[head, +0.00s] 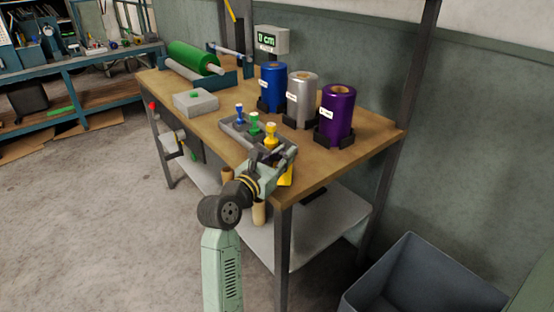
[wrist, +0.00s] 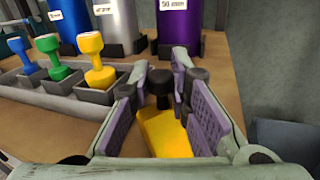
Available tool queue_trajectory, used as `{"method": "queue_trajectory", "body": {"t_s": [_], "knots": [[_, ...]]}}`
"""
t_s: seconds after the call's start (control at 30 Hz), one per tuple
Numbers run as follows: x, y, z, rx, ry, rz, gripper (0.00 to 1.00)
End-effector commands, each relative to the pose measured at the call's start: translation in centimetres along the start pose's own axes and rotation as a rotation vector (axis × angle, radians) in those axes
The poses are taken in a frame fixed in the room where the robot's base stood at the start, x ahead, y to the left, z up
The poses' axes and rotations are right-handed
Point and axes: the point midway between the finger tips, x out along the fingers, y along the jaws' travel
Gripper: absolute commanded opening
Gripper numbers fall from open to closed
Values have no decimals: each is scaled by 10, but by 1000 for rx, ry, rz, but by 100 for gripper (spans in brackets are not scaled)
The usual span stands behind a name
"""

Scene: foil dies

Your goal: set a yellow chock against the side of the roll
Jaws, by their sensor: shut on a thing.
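My gripper (wrist: 170,85) is shut on a yellow chock (wrist: 166,132) by its black knob (wrist: 160,85). In the head view the chock (head: 286,179) shows beside my gripper (head: 280,160) at the table's near edge. I cannot tell whether it touches the tabletop. Blue (head: 272,88), silver (head: 301,100) and purple (head: 336,113) rolls stand upright in dark holders, beyond and apart from the chock. A green roll (head: 193,57) lies on its side in a blue stand at the far left of the table.
A grey tray (wrist: 62,92) holds blue (wrist: 24,54), green (wrist: 54,56) and yellow (wrist: 97,60) knobbed stamps, left of my gripper. A dark bin (head: 420,275) is on the right. Bare wood (head: 369,144) shows right of the purple roll.

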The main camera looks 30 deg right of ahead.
Motion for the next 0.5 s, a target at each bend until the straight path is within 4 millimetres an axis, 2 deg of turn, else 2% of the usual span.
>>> {"method": "queue_trajectory", "body": {"t_s": [0.37, 0.4, 0.5], "knots": [[0, -2, -5, 1, 0, 1, 0], [0, -2, -5, 1, 0, 1, 19], [0, -2, -4, 1, 0, 1, 25]]}}
